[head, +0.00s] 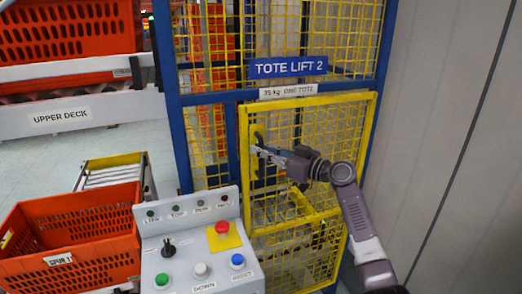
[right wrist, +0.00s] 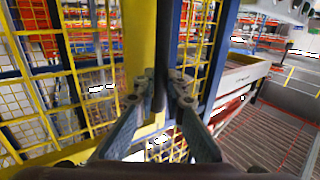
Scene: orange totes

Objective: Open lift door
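The lift door (head: 312,103) is a yellow-framed mesh panel under the "TOTE LIFT 2" sign (head: 289,67). It looks closed, lying in line with the blue lift frame (head: 205,97). A dark upright handle (head: 257,136) is on its left edge. My right gripper (head: 262,152) reaches in from the right, at that handle. In the right wrist view, the fingers of my right gripper (right wrist: 162,83) close in on the dark handle bar (right wrist: 160,62), in front of the yellow door edge (right wrist: 139,45). The fingers partly hide the handle. My left gripper is not in view.
A grey control panel (head: 201,228) with a red stop button (head: 222,228) stands in front, left of the door. An orange tote (head: 70,238) is at lower left. The upper deck (head: 84,114) is behind. A plain grey wall (head: 440,120) stands at right.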

